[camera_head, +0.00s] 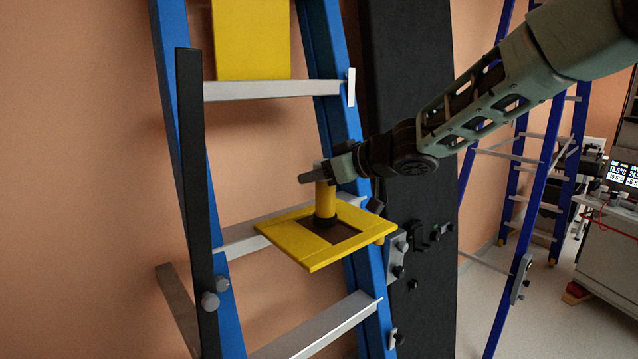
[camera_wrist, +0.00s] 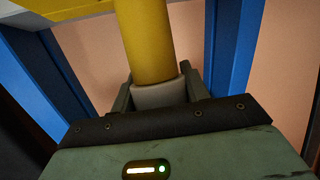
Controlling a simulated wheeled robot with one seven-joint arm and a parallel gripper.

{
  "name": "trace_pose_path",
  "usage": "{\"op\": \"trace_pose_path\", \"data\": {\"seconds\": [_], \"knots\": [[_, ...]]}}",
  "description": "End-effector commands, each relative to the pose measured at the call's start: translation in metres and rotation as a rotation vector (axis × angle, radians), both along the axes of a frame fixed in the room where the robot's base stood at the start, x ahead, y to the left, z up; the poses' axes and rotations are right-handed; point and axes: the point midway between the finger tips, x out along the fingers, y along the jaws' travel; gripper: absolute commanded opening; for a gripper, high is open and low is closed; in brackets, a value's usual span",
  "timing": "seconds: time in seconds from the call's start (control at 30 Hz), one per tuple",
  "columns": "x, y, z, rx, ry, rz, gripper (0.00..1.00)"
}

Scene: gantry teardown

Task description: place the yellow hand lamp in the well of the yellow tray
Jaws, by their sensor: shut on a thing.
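The yellow hand lamp (camera_head: 325,203) is an upright yellow cylinder with a dark lower end and a grey upper end. My gripper (camera_head: 318,174) is shut on its grey upper end. In the wrist view the lamp (camera_wrist: 146,42) rises from between the jaws (camera_wrist: 158,95). The yellow tray (camera_head: 287,238) is a flat frame at the blue stepladder, with a dark square well (camera_head: 335,233).
The blue stepladder (camera_head: 330,75) has grey steps (camera_head: 270,90) above and below the tray. A yellow panel (camera_head: 251,40) stands on the upper step. A dark upright bar (camera_head: 192,170) is at left, and a black column (camera_head: 425,225) with knobs stands close on the right.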

Motion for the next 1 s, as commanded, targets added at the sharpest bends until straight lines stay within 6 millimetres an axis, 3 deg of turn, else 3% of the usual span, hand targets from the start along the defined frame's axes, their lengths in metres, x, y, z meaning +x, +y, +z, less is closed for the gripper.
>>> {"op": "trace_pose_path", "data": {"seconds": [0.1,0.47,0.5,0.57,1.0], "knots": [[-0.0002,0.0006,-0.0097,0.001,0.000,0.001,0.19],[0.0000,0.0002,-0.0126,0.000,-0.001,0.000,0.19],[0.0000,0.0001,-0.0134,0.000,-0.001,0.000,0.48],[0.0000,0.0000,-0.0127,0.000,-0.001,0.000,0.65],[-0.0041,-0.0063,-0.0061,0.000,-0.003,-0.002,0.67]]}}
